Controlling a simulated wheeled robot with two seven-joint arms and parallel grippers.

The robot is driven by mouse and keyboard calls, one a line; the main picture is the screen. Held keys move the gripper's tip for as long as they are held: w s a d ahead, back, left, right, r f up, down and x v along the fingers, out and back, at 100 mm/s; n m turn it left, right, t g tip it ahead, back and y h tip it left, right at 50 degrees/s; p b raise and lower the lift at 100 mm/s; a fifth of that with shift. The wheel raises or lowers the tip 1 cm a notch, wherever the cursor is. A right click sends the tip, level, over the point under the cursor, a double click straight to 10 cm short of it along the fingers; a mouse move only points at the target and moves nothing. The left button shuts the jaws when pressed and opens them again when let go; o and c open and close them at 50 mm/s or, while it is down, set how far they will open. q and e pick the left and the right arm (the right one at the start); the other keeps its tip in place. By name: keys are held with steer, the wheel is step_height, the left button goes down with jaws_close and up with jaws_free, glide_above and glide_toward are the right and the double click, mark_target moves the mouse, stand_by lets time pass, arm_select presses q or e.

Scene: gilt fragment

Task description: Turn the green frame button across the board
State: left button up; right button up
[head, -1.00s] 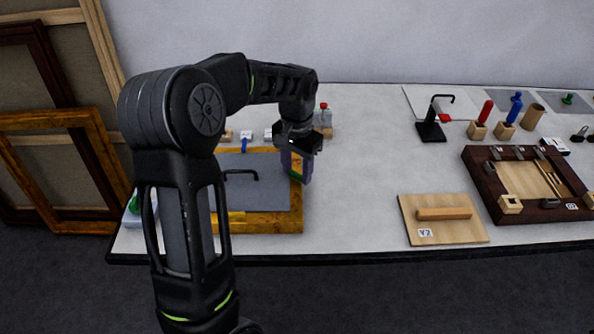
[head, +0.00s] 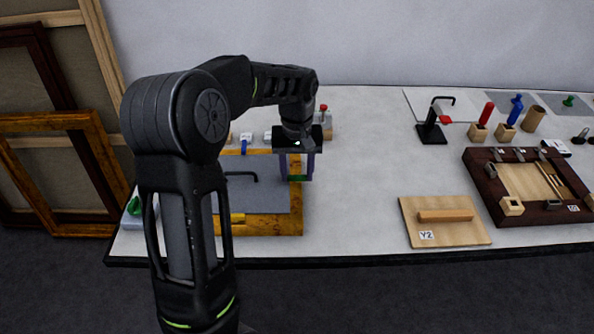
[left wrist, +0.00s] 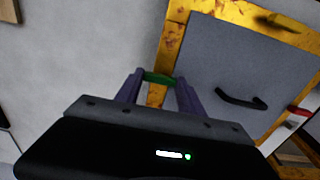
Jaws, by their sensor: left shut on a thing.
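The gilt frame (head: 262,226) lies on the table with a grey board (head: 258,196) inside it; a black handle (head: 241,176) is on the board. The green frame button (left wrist: 158,78) is at the frame's right rail in the head view. In the left wrist view it lies roughly crosswise to the rail, between the purple fingers. My left gripper (head: 297,174) points down over that rail, shut on the button. The fingers hide part of the button, so I cannot tell whether its end overlaps the board. My right gripper is not in view.
A red-topped block (head: 324,122) and a blue piece (head: 246,143) stand near the frame's back edge. A wooden Y2 board (head: 410,215) and a dark tray frame (head: 488,197) lie to the right. The table between is clear.

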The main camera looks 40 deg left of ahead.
mark_target(297, 176)
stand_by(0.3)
arm_select(q)
steer(key=o, duration=1.4)
steer(key=shift+c, duration=0.2)
step_height(297, 176, up, 8)
steer(key=shift+f+b, duration=0.1)
steer(key=shift+b, duration=0.3)
steer(key=shift+s, duration=0.1)
